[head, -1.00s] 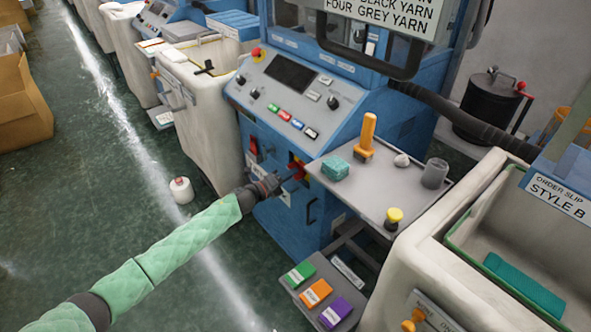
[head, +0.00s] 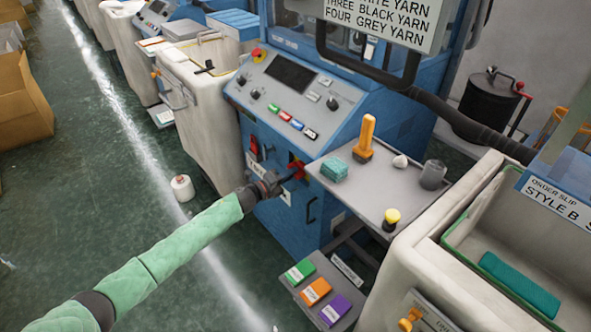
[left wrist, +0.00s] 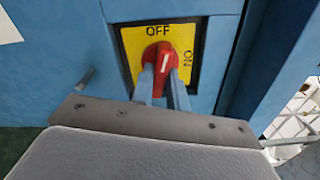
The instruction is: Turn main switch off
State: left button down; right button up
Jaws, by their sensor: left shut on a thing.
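The main switch is a red rotary knob (left wrist: 159,66) with a white mark, on a yellow plate (left wrist: 131,38) in a black frame. The plate reads OFF at the top and ON, turned sideways, at the right. The knob's white mark points up towards OFF, leaning slightly right. In the head view the red knob (head: 297,168) shows low on the blue machine's front. My left gripper (left wrist: 161,88) is shut on the knob, with one blue finger on each side of it. In the head view it (head: 291,177) reaches the switch from the left. My right gripper is not in view.
A grey shelf (head: 385,185) with a teal block and an orange-handled tool juts out right of the switch. A dark handle (head: 311,210) sits below the switch. A white yarn cone (head: 182,188) stands on the floor. A pale bin (head: 195,110) stands left of the machine.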

pick_arm(q)
jog(key=shift+a+n+p, duration=0.1)
jog(key=shift+n+p, duration=1)
jog(key=shift+n, duration=0.4)
jog(key=shift+w, duration=0.1)
jog(key=c, duration=1.6)
grip_release()
jog(key=shift+c, duration=0.2)
jog(key=shift+a, duration=0.1)
jog(key=p+v, duration=0.1)
jog(key=v, duration=0.4)
jog(key=shift+s+a, duration=0.25)
jog(key=shift+s, duration=0.15)
